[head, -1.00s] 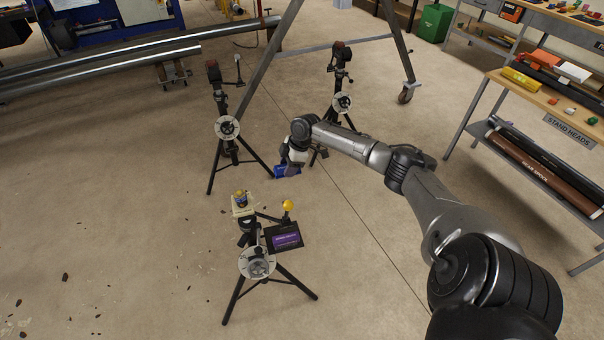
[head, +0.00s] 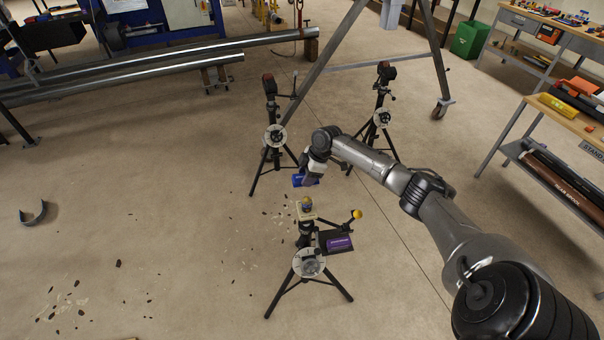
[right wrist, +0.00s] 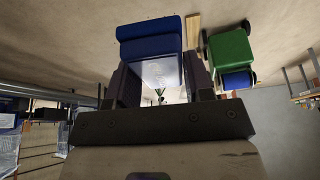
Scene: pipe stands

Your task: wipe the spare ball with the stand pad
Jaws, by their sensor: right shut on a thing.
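My right gripper (head: 309,174) is shut on a blue pad (head: 305,181) with a pale block behind it. The pad (right wrist: 150,42) shows between the fingers in the right wrist view. The pad is above and just behind the front stand (head: 309,262), apart from it. A yellow ball (head: 357,214) sits on the side arm at the right of this stand. A small blue and yellow piece (head: 307,203) sits on the pale head of the stand; I cannot tell what it is. My left gripper is not in view.
A dark plate with a purple label (head: 339,243) is on the right of the front stand. Two more tripod stands (head: 274,135) (head: 381,118) stand behind. Long pipes (head: 150,65) lie at the back left.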

